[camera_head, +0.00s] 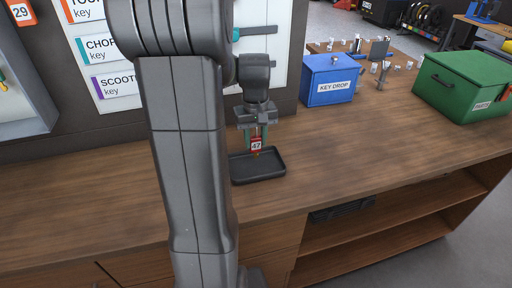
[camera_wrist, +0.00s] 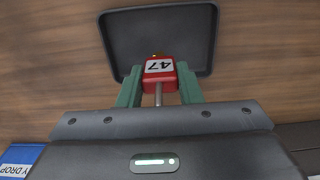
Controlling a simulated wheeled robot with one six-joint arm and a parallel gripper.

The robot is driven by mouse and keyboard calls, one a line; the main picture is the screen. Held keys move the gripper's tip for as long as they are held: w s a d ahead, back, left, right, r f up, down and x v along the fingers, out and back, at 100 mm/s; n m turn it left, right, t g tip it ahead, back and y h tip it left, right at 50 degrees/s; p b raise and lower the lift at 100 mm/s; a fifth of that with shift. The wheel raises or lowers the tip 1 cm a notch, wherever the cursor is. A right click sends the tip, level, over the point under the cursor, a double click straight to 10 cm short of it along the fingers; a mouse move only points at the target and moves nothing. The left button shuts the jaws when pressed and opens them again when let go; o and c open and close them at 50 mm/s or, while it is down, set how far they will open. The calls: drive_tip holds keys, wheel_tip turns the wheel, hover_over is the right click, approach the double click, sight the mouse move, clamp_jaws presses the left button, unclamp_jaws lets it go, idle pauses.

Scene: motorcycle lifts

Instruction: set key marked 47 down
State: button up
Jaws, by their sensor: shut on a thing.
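The key marked 47 has a red tag with a white label, seen in the head view (camera_head: 256,145) and upside down in the wrist view (camera_wrist: 159,68). My gripper (camera_head: 257,138) points down and is shut on the key, with its green fingers (camera_wrist: 160,92) on either side of the tag. A metal shaft shows between the fingers in the wrist view. The key is over a shallow black tray (camera_head: 272,177) on the wooden counter; the tray also shows in the wrist view (camera_wrist: 196,38). I cannot tell whether the key touches the tray.
A blue KEY DROP box (camera_head: 330,82) stands to the right on the counter (camera_head: 370,140). A green box (camera_head: 462,84) is at the far right. A sign panel with key labels (camera_head: 105,60) is on the wall behind.

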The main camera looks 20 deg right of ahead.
sight(255, 151)
drive_tip(key=shift+f, duration=1.7)
drive_tip(key=shift+f, duration=0.15)
drive_tip(key=o, duration=1)
wheel_tip(255, 151, up, 12)
drive_tip(key=shift+r, duration=0.2)
